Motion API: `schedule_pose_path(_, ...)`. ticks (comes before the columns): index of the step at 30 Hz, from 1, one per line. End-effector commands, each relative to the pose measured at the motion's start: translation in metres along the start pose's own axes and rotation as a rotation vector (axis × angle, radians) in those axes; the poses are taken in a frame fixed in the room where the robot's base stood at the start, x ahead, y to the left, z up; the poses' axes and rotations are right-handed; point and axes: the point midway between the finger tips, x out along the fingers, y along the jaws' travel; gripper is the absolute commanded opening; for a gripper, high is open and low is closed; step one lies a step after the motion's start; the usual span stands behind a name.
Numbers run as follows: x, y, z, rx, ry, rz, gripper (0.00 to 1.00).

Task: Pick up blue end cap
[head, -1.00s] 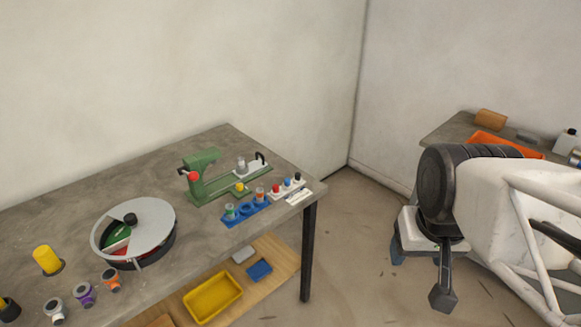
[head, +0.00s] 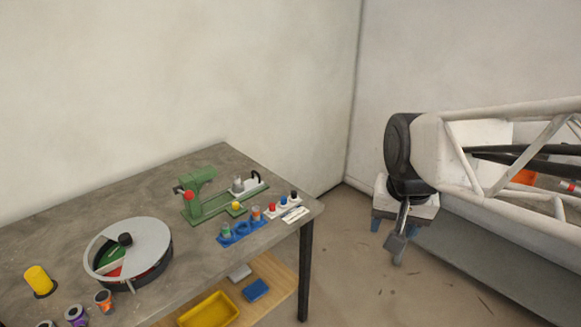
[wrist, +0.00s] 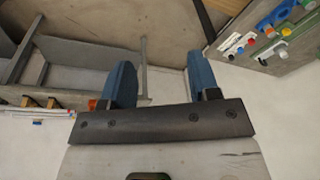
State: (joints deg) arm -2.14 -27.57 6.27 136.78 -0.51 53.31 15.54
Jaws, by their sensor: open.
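The blue end cap (head: 283,203) is small and stands between a red cap (head: 271,209) and a black cap (head: 293,196) on a pale holder near the right edge of the workbench. My gripper (head: 385,232) is open and empty in the head view, off to the right of the bench above the floor, clearly apart from the cap.
A green jig (head: 207,200) and a blue rack (head: 242,231) stand beside the caps. A round grey-lidded container (head: 140,245) sits further left. A yellow bin (head: 208,310) is on the shelf below. Open floor lies between the bench and my arm.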

Motion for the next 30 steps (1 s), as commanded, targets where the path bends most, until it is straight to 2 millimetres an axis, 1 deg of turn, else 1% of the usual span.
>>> schedule_pose_path(1,0.003,-0.006,-0.012,0.024,-0.009,0.001,0.56)
schedule_pose_path(3,0.006,-0.014,-0.028,0.062,-0.016,0.001,0.56)
schedule_pose_path(7,0.011,-0.03,-0.057,0.134,-0.027,0.003,0.56)
schedule_pose_path(14,0.028,-0.06,-0.106,0.262,-0.049,0.01,0.56)
schedule_pose_path(23,0.061,-0.103,-0.166,0.427,-0.076,0.024,0.56)
schedule_pose_path(30,0.095,-0.14,-0.209,0.56,-0.096,0.041,0.56)
